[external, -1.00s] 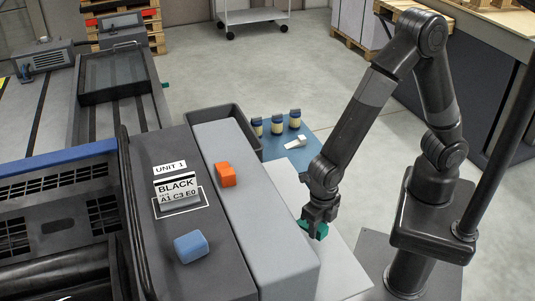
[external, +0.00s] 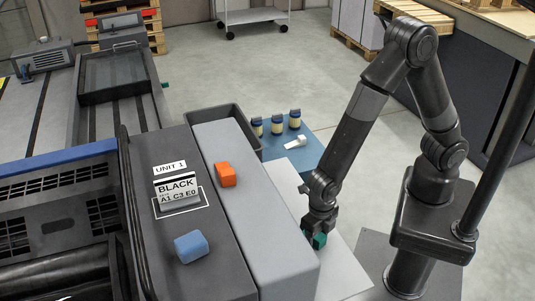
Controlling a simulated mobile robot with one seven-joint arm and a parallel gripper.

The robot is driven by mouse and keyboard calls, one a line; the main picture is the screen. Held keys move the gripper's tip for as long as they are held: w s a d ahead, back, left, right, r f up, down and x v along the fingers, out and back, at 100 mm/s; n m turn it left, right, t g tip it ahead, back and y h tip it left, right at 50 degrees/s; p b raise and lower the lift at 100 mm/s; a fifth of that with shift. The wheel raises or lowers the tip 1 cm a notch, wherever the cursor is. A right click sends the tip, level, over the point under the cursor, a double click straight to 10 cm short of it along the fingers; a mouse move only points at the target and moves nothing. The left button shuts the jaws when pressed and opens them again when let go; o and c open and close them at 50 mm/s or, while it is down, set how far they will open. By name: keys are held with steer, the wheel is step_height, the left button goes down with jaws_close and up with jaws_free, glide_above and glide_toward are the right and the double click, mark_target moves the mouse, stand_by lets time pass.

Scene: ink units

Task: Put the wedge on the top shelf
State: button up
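My gripper (external: 318,232) points down at the right, over the low light-grey surface (external: 343,268). It is shut on a small green block (external: 320,241), which may be the wedge; the fingers hide part of it, so its full shape is unclear. I cannot tell whether the block touches the surface below. The stepped unit to the left has a grey middle level (external: 265,225) and a higher dark top (external: 215,262), which looks like the top shelf.
An orange block (external: 226,175) sits on the grey level. A blue block (external: 191,247) and a labelled grey piece (external: 178,190) are on the dark top. Several small jars (external: 277,125) and a white item (external: 296,142) stand on the blue surface behind, beside a dark bin (external: 238,128).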

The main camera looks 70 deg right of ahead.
step_height(320, 180, up, 12)
steer(key=shift+r, duration=0.15)
stand_by(0.6)
steer(key=w+d+r+m+t, duration=0.1)
steer(key=d+r+m+t, duration=0.1)
steer(key=d+r+m, duration=0.55)
steer(key=w+d+r+m+t, duration=0.1)
steer(key=w+d+r+m, duration=0.1)
steer(key=d+r+m, duration=0.55)
steer(key=s+d+r+m+t, duration=0.1)
steer(key=s+d+m, duration=0.3)
steer(key=d+m, duration=0.4)
steer(key=s+d+r+m+t, duration=0.1)
steer(key=s+d+m, duration=0.3)
steer(key=d+m, duration=0.4)
steer(key=shift+s+d+r+t, duration=0.3)
steer(key=shift+d+r, duration=0.3)
steer(key=shift+r, duration=0.1)
